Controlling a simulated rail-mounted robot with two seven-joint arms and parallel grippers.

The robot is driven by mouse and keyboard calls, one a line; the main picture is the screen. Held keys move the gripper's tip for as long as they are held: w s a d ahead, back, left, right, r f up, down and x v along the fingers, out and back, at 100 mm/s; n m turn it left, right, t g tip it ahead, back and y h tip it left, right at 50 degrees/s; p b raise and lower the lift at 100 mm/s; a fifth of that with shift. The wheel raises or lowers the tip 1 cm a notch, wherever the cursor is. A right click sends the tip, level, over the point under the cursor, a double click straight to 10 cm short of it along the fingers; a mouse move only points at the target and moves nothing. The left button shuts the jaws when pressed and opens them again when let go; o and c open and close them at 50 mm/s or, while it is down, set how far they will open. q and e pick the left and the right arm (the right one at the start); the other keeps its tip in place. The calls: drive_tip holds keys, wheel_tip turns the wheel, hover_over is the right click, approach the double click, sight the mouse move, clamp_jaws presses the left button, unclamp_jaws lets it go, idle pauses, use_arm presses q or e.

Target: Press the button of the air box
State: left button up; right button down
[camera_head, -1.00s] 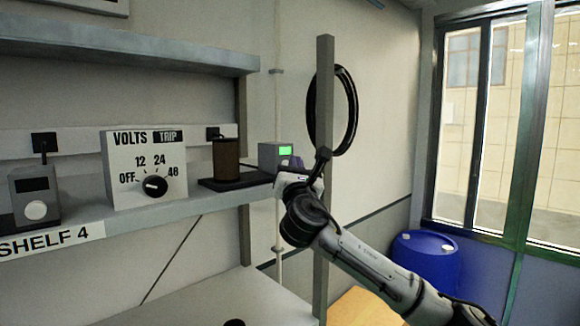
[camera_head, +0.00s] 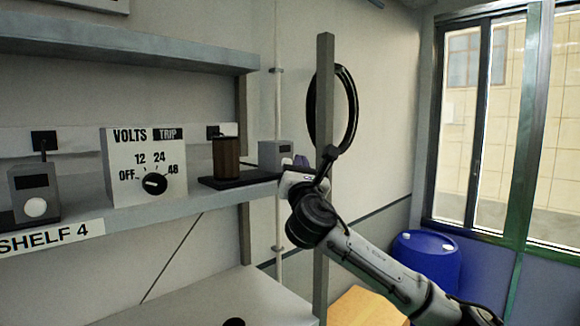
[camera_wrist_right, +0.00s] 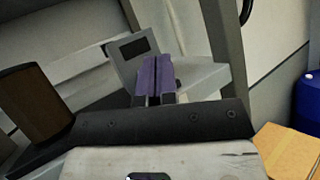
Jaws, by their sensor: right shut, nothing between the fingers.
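A small grey box with a dark display (camera_head: 275,154) stands at the right end of the shelf; I take it for the air box. It also shows in the wrist view (camera_wrist_right: 128,52), its display dark. No button shows on it; the fingers cover its lower front in the wrist view. My right gripper (camera_head: 297,163) is just in front of the box. Its purple fingers (camera_wrist_right: 155,80) are shut and empty, pointing at the box's front; I cannot tell whether they touch it. My left gripper is not in view.
On the same shelf (camera_head: 215,200) stand a brown cylinder on a black base (camera_head: 226,158), a VOLTS dial panel (camera_head: 145,168) and another grey box with a white knob (camera_head: 35,194). A grey post (camera_head: 324,250) rises beside my right arm. A blue barrel (camera_head: 427,262) stands at right.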

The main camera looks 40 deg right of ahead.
drive_tip(key=s+b, duration=0.1)
drive_tip(key=s, duration=0.5)
drive_tip(key=shift+d, duration=0.45)
idle(0.5)
